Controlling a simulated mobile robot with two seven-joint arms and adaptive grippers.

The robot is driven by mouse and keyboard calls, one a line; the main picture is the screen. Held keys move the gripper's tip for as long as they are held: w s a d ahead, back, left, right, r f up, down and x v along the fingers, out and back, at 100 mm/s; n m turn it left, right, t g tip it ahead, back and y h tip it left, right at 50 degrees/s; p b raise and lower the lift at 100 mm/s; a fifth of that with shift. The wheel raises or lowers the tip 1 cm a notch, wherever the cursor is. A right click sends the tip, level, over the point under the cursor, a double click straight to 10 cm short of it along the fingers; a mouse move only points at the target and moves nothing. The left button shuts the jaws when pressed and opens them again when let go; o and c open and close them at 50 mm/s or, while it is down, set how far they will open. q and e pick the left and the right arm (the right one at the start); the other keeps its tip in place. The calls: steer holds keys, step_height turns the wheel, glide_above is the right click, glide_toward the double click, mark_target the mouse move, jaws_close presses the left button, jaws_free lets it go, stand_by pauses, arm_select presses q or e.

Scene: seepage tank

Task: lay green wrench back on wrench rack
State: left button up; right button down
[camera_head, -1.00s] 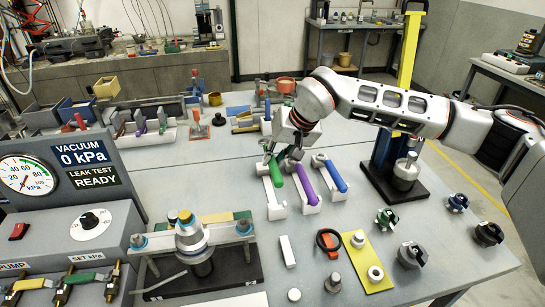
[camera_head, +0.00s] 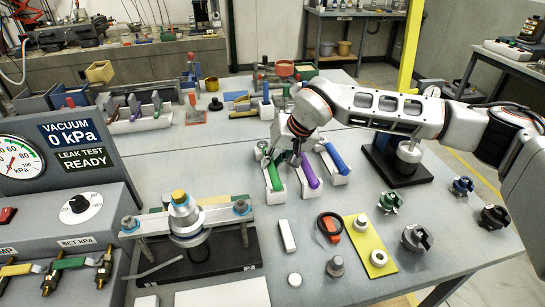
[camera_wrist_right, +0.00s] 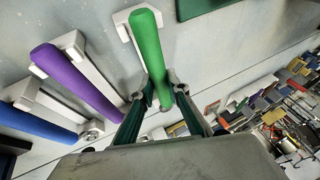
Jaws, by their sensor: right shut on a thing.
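The green wrench (camera_head: 274,178) is at the leftmost white holder of the wrench rack (camera_head: 281,199), its green handle lined up along the holder. My right gripper (camera_head: 283,158) is shut on the wrench near its far end and partly hides its head. In the right wrist view, the green handle (camera_wrist_right: 147,42) stands out from between the fingers (camera_wrist_right: 160,97), in front of the white holder (camera_wrist_right: 121,28). I cannot tell whether the wrench touches the holder. My left gripper is out of view.
A purple wrench (camera_head: 309,172) and a blue wrench (camera_head: 337,160) lie in the holders to the right. A black-based stand (camera_head: 397,165) is close on the right. A clamped fixture (camera_head: 190,225) stands front left.

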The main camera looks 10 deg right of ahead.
steer(key=shift+f, duration=0.6)
stand_by(0.3)
steer(key=c, duration=1.8)
jaws_free()
steer(key=shift+c, duration=0.2)
steer(key=shift+f, duration=0.1)
steer(key=v, duration=1.2)
